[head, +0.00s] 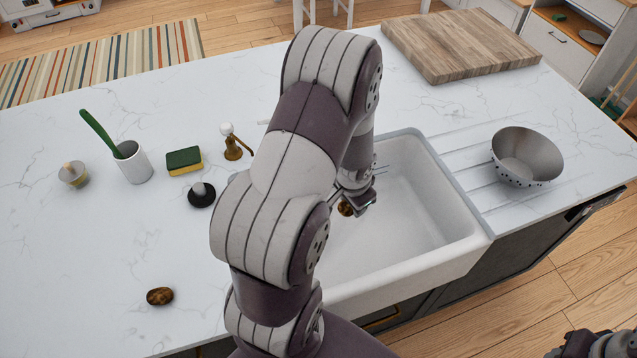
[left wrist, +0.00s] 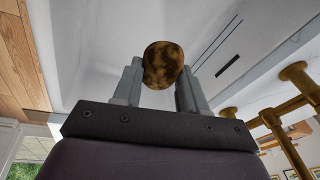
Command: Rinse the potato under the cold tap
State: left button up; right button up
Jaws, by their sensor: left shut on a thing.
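The brown, mottled potato (head: 345,208) is between the fingers of my left gripper (head: 356,201), low inside the white sink (head: 410,215). The left wrist view shows the potato (left wrist: 162,65) pinched between both fingertips of the left gripper (left wrist: 160,82). Brass tap parts (left wrist: 290,100) show at the right of the left wrist view, apart from the potato. A brass fitting with a white knob (head: 232,143) stands on the counter left of my arm. My arm hides part of the sink and its left rim. I see no water. My right gripper (head: 597,345) is partly in view at the bottom right corner.
A second brown, potato-like thing (head: 160,296) lies on the counter at front left. A sponge (head: 184,160), a black-based stopper or brush (head: 201,194), a white cup (head: 133,163) and a small pot (head: 73,174) stand left. A colander (head: 526,156) and a wooden board (head: 458,46) are right.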

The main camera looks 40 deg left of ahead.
pick_arm(q)
jog(key=shift+m+t, duration=0.8)
jog(key=s+a+r+p, duration=0.1)
jog(key=s+r, duration=0.1)
jog(key=s+a+r+p, duration=0.1)
jog(key=s, duration=0.1)
jog(key=s+a+r+p, duration=0.1)
jog(key=s+r, duration=0.1)
jog(key=shift+s+a+r, duration=0.15)
jog(key=shift+r, duration=0.15)
jog(key=s+d+r+m+t+p, duration=0.1)
jog(key=s+d+r+p, duration=0.1)
jog(key=s+r+p, duration=0.15)
jog(key=shift+w+a+f+b, duration=0.35)
jog(key=shift+w+a+f, duration=0.2)
jog(key=shift+w, duration=1.7)
jog(key=shift+w+a+f+b, duration=0.35)
jog(key=shift+w+a+f, duration=0.15)
jog(key=shift+w, duration=1.75)
jog(key=shift+w+a+f+b, duration=0.35)
jog(key=shift+w+a+f, duration=0.2)
jog(key=shift+w, duration=1.7)
jog(key=s, duration=0.2)
jog(key=s+d+b, duration=0.1)
jog(key=s, duration=0.5)
jog(key=shift+d, duration=0.35)
